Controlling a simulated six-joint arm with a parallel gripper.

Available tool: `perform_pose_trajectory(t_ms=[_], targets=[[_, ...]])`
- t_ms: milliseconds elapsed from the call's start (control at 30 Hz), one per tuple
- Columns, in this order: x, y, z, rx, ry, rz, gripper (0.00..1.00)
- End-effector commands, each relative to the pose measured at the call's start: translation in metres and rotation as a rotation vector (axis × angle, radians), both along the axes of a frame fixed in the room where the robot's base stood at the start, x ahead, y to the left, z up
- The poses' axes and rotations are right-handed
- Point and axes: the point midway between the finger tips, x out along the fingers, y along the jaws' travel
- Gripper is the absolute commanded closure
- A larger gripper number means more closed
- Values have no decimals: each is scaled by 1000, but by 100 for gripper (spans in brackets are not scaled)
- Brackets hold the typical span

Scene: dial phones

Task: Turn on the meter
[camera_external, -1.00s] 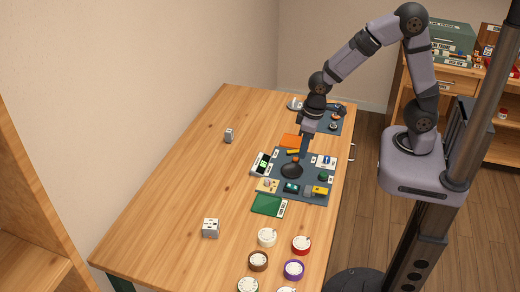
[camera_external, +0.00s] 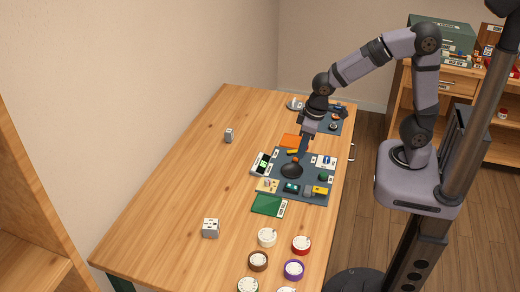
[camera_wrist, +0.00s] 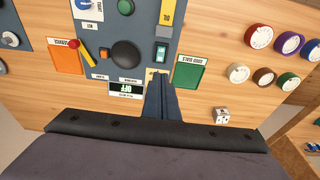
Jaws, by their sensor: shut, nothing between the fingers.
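The meter (camera_external: 262,163) is at the left edge of a dark panel, a white-framed unit with a dark, green-lit display. In the wrist view the meter (camera_wrist: 125,90) shows lit characters upside down that appear to read OFF. My gripper (camera_external: 303,150) is shut and empty above the panel. In the wrist view its fingers (camera_wrist: 157,80) are together, just right of the display and partly covering a tan plate (camera_wrist: 150,72). A teal rocker switch (camera_wrist: 162,52) lies beyond the fingertips. I cannot tell whether they touch anything.
A large black knob (camera_wrist: 125,53) sits mid-panel, with a yellow rod (camera_wrist: 82,50) beside an orange pad (camera_wrist: 65,57). A green pad (camera_wrist: 190,74) adjoins the panel. Several coloured dials, including a red one (camera_external: 301,244), stand nearer the front. The left tabletop is mostly clear.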

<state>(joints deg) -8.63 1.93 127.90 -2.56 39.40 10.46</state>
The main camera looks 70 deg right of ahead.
Motion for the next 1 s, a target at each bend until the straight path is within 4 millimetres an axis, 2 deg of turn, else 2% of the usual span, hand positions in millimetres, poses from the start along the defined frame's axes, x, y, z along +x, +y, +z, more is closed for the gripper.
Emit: perform_pose_trajectory(t_ms=[367, 567, 767, 1000], targets=[[0, 0, 1, 0, -1, 0, 100], [1, 0, -7, -1, 2, 0, 100], [5, 0, -30, -1, 5, 0, 100], [12, 0, -68, -2, 6, 1, 100]])
